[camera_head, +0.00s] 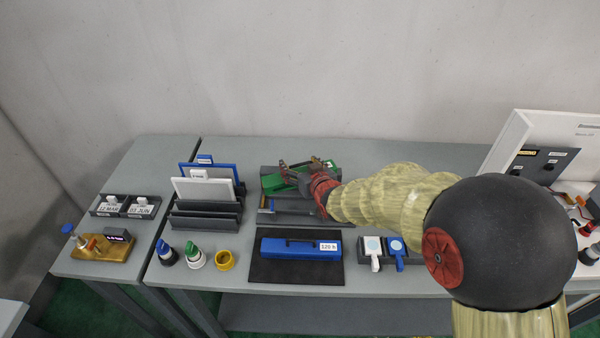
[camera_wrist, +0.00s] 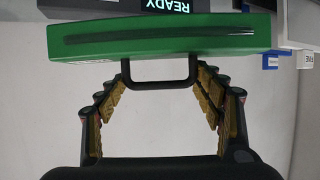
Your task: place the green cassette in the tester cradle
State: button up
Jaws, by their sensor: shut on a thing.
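The green cassette (camera_head: 273,184) is at the back middle of the table, partly hidden by my gripper. In the wrist view the cassette (camera_wrist: 160,38) spans the top, with its dark handle (camera_wrist: 160,84) between my fingers. My gripper (camera_wrist: 161,72) is shut on this handle. A grey fixture (camera_head: 300,218) lies under and around the cassette in the head view; it appears to be the tester cradle. A dark READY sign (camera_wrist: 172,5) shows just beyond the cassette in the wrist view. I cannot tell whether the cassette is seated or held above the fixture.
A blue cassette (camera_head: 288,248) lies on a black mat (camera_head: 295,273) in front of the fixture. A dark rack (camera_head: 203,221) with upright panels stands left. Blue and white paddles (camera_head: 396,246) lie right.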

jog(key=shift+f, duration=1.3)
jog(key=shift+f, duration=0.1)
jog(key=shift+f+b, duration=0.35)
jog(key=shift+b, duration=0.25)
jog(key=o, duration=2.1)
jog(key=shift+s, duration=0.1)
jog(key=shift+c, duration=0.2)
